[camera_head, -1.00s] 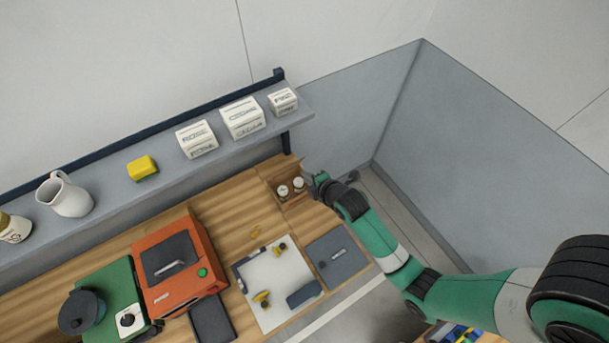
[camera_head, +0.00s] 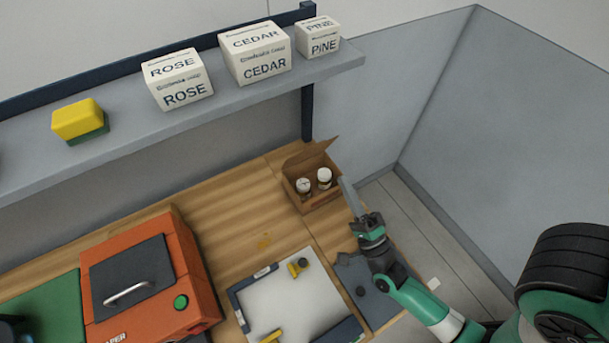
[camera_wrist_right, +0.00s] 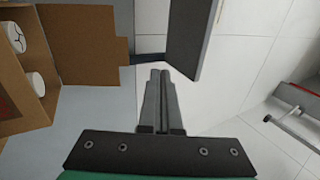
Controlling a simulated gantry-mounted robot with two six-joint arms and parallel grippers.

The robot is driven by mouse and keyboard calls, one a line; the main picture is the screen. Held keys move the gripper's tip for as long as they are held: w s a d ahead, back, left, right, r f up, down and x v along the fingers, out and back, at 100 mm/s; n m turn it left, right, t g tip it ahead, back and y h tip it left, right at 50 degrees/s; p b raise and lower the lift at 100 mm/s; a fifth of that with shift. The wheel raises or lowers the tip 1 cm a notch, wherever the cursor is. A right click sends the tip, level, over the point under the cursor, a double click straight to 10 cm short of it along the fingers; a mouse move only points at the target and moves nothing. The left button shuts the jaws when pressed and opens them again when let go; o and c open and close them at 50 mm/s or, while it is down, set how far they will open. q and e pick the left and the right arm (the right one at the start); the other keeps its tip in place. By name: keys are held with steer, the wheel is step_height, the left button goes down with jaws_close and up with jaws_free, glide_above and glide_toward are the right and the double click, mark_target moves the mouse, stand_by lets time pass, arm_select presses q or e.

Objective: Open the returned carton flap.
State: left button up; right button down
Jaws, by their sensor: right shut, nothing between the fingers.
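The brown carton (camera_head: 312,184) stands open-topped at the right end of the wooden bench, with two white-lidded jars (camera_head: 324,177) inside. A brown flap (camera_head: 311,153) rises from its back edge, tilted up and away from the opening. In the right wrist view the carton is at the left, with a tabbed brown flap (camera_wrist_right: 85,45) extending from it. My right gripper (camera_head: 346,184) is just right of the carton, apart from it, fingers pointing up the picture. Its fingers (camera_wrist_right: 161,75) are together and empty. My left gripper is out of view.
A grey shelf (camera_head: 225,98) with several labelled boxes and a yellow-green sponge (camera_head: 80,121) runs above the bench. A dark shelf post (camera_head: 307,112) stands behind the carton. An orange machine (camera_head: 150,280) and white board (camera_head: 290,305) are to the left.

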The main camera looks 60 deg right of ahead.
step_height(320, 180, down, 8)
steer(key=s+r+b, duration=0.1)
steer(key=s+b, duration=0.1)
steer(key=b, duration=0.1)
steer(key=p, duration=0.2)
glide_toward(315, 146)
steer(key=shift+g, duration=0.3)
steer(key=x, duration=0.3)
steer(key=r+x, duration=0.1)
steer(key=x, duration=0.3)
steer(key=shift+s+a, duration=0.1)
steer(key=shift+a, duration=0.15)
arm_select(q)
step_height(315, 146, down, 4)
